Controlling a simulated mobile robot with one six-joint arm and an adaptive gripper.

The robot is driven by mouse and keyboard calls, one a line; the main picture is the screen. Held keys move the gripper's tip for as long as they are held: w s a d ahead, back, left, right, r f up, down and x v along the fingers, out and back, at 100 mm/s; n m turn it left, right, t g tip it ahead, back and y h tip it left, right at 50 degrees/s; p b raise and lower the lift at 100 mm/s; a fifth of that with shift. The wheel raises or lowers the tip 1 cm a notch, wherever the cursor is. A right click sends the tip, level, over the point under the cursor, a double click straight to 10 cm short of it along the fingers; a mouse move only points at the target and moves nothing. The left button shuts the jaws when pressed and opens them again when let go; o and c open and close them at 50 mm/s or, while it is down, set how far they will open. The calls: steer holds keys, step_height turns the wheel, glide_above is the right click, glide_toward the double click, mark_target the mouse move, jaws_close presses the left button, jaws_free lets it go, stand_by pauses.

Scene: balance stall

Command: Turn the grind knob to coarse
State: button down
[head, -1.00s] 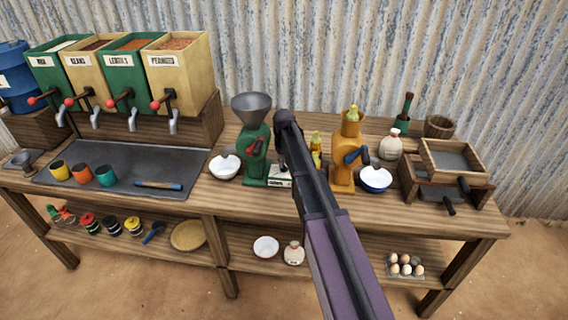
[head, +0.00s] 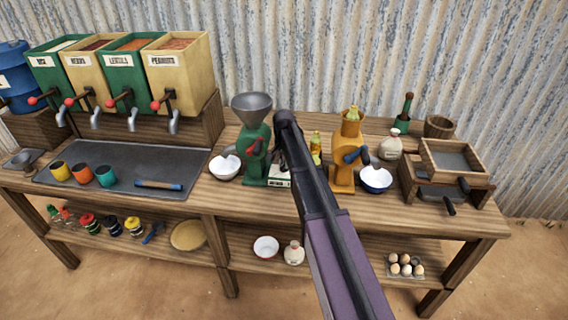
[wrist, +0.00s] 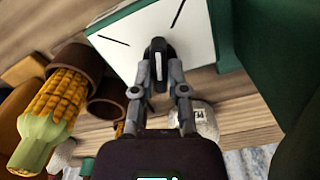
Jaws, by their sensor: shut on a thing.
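The grind knob (wrist: 158,52) is black with a white pointer line and sits on a white dial plate (wrist: 125,35) with black marks. My gripper (wrist: 161,78) is shut on the knob, one finger on each side. The pointer line runs nearly straight up and down in the wrist view, between two plate marks. The green grinder (head: 255,145) with its grey hopper stands on the bench in the head view. A strip of the white plate shows at its base (head: 279,178). My arm hides the knob and my fingertips there.
A yellow grinder (head: 344,170) with corn in its top stands right of my arm, with a white bowl (head: 376,181) beside it. Another bowl (head: 224,167) is left of the green grinder.

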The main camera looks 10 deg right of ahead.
steer(key=shift+m, duration=0.3)
steer(key=c, duration=0.7)
jaws_free()
steer(key=shift+o, duration=0.2)
steer(key=shift+n, duration=0.4)
steer(key=n, duration=1.2)
steer(key=shift+n, duration=0.3)
step_height(320, 180, up, 14)
steer(key=p, duration=1.4)
steer(key=s+f+m+b, duration=0.2)
steer(key=s+f+b, duration=1)
steer(key=s, duration=0.2)
steer(key=s+f+m+b, duration=0.3)
steer(key=s+f+b, duration=0.8)
steer(key=s, duration=0.4)
steer(key=shift+f+b, duration=0.35)
steer(key=shift+f, duration=0.05)
